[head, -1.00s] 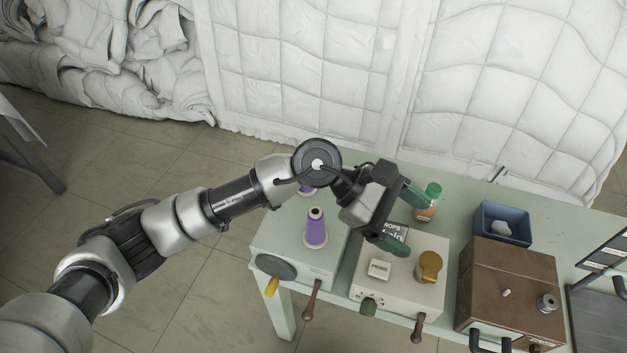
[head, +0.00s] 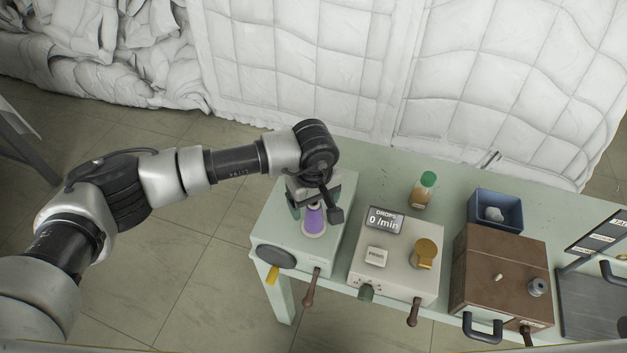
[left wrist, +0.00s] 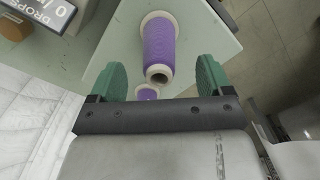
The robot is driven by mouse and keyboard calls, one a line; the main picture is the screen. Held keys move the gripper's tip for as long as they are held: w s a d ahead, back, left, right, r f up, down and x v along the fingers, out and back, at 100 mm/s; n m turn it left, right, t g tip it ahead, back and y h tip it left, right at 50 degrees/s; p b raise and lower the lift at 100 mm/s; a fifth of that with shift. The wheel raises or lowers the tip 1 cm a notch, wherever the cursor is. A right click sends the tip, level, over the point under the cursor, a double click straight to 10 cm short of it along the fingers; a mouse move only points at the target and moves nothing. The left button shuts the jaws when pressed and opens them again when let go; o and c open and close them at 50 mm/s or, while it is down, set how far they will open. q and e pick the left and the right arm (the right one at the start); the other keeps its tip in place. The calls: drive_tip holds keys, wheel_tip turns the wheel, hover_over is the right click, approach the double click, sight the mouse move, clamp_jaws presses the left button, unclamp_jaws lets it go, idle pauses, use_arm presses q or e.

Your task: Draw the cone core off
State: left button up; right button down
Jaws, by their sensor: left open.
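A purple thread cone (head: 314,220) with a pale base stands on the pale green machine box (head: 297,262) at the left end of the table. The left wrist view shows the cone (left wrist: 158,45) with its narrow, hollow core end (left wrist: 158,74) towards me. My left gripper (head: 314,203) is open over the cone in the head view. In the left wrist view its green fingers (left wrist: 160,80) lie on either side of the core end, with gaps on both sides. A second, smaller-looking purple piece (left wrist: 148,93) shows partly behind my gripper's palm. My right gripper is not in view.
A white quilted wall (head: 330,65) rises behind the table.

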use_arm(q)
drive_tip(key=shift+f, duration=1.35)
drive_tip(key=shift+c, duration=0.4)
drive_tip(key=shift+c, duration=1.1)
drive_tip(key=c, duration=0.8)
drive_tip(key=shift+r+p, duration=0.85)
drive_tip(key=shift+r, duration=0.7)
drive_tip(key=shift+r+p, duration=0.75)
drive_tip(key=shift+r, duration=1.5)
